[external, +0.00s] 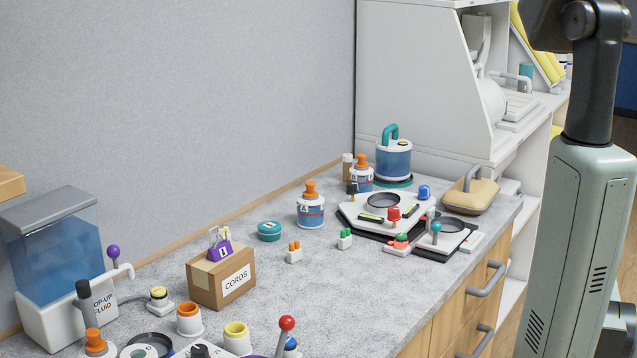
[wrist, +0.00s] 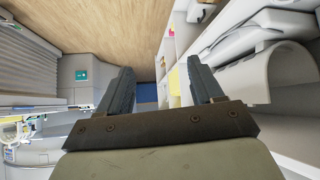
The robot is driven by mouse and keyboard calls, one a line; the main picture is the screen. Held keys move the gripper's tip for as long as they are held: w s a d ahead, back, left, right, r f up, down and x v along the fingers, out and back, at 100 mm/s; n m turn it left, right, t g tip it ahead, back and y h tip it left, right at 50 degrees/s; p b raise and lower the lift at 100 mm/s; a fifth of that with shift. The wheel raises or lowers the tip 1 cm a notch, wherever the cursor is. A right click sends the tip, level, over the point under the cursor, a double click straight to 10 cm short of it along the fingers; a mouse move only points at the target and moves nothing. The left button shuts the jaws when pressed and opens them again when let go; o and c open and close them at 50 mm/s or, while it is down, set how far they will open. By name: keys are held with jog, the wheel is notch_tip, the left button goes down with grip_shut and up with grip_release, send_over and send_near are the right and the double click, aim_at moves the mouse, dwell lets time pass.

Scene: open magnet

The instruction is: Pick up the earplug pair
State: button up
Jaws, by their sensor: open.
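Two small white holders with paired tops stand on the grey counter in the external view, one with orange tops (external: 294,252) and one with green tops (external: 345,239). Either could be the earplug pair; I cannot tell which. My gripper (wrist: 161,86) is open and empty in the wrist view, its two dark fingers wide apart. It faces the room and shelves, with no earplugs in that view. In the external view my arm stands at the right and my gripper is out of the picture, away from the counter items.
The grey counter (external: 330,275) has free room in front of the holders. A CORDS box (external: 222,278), a teal tin (external: 269,230) and an orange-capped bottle (external: 311,206) stand near them. A black-and-white tray (external: 355,213) with knobs lies to the right.

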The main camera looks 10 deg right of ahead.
jog(key=w+d+r+t+h, duration=0.15)
jog(key=d+r, duration=0.25)
jog(key=r, duration=0.6)
jog(key=w+d+r+n+t+h, duration=0.15)
jog(key=d+r, duration=0.25)
jog(key=r, duration=0.7)
jog(key=w+d+r+t, duration=0.2)
jog(key=d+r, duration=0.2)
jog(key=r, duration=0.6)
jog(key=w+a+r+n+t, duration=0.1)
jog(key=w+a+r+t, duration=0.15)
jog(key=r, duration=1.15)
jog(key=w+a+f+n+g+y, duration=0.1)
jog(key=a+f+n+y, duration=0.15)
jog(key=a, duration=1.25)
jog(key=a+f+n+g+y, duration=0.1)
jog(key=a+f+y, duration=0.25)
jog(key=a, duration=1.25)
jog(key=w+a+f+n+g+y, duration=0.15)
jog(key=a+f, duration=0.25)
jog(key=a, duration=1.1)
jog(key=n+g+y, duration=0.3)
jog(key=n+g, duration=0.3)
jog(key=g, duration=0.2)
send_near(346, 234)
jog(key=shift+m, duration=0.25)
jog(key=x, duration=0.5)
jog(key=shift+a+f, duration=0.1)
jog(key=shift+f, duration=0.1)
